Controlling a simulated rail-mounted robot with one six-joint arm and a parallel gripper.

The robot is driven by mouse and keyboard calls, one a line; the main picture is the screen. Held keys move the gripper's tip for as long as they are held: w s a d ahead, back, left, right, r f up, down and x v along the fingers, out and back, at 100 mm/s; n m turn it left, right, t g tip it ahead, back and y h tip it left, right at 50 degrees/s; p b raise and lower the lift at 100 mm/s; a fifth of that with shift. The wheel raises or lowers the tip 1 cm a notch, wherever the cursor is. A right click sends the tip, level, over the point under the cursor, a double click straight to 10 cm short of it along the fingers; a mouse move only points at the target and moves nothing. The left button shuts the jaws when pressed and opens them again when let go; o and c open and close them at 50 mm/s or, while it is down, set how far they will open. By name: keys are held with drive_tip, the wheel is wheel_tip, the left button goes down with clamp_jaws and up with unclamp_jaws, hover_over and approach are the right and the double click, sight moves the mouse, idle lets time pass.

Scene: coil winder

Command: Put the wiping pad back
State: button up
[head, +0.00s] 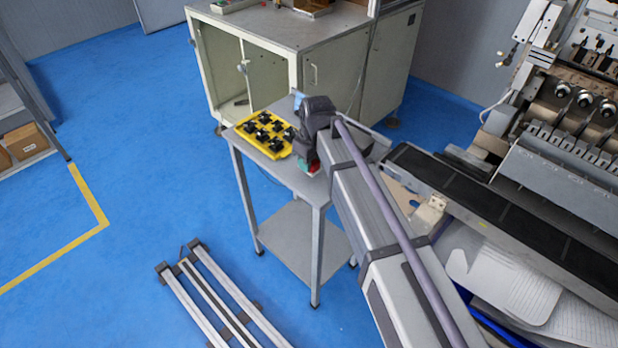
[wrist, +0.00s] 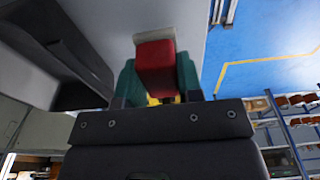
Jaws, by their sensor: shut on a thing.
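The wiping pad, a red block with a pale grey end, shows in the wrist view (wrist: 155,62) between the green fingers of my gripper (wrist: 156,80). My gripper is shut on it. In the head view my gripper (head: 313,167) is over the right part of a small grey side table (head: 295,182). Only a little red and green shows there, and my arm covers the rest. I cannot tell whether the pad touches the table top. No separate resting place for the pad can be made out.
A yellow tray (head: 247,140) with several black parts lies on the table, just left of my gripper. A grey cabinet (head: 340,70) stands behind. The winding machine (head: 570,130) is at the right. Metal rails (head: 215,300) lie on the blue floor in front.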

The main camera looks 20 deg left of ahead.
sight(314, 162)
wheel_tip(314, 162, down, 4)
drive_tip(key=b, duration=0.3)
drive_tip(key=shift+r, duration=0.35)
drive_tip(key=shift+f, duration=0.2)
drive_tip(key=o, duration=0.8)
drive_tip(key=shift+r, duration=0.1)
drive_tip(key=r+p, duration=0.4)
drive_tip(key=d+r+p, duration=0.1)
drive_tip(key=r+p, duration=0.7)
drive_tip(key=shift+s+d+r, duration=0.15)
drive_tip(key=shift+s+r, duration=0.1)
drive_tip(key=shift+s, duration=0.1)
drive_tip(key=shift+f, duration=0.2)
drive_tip(key=shift+d, duration=0.1)
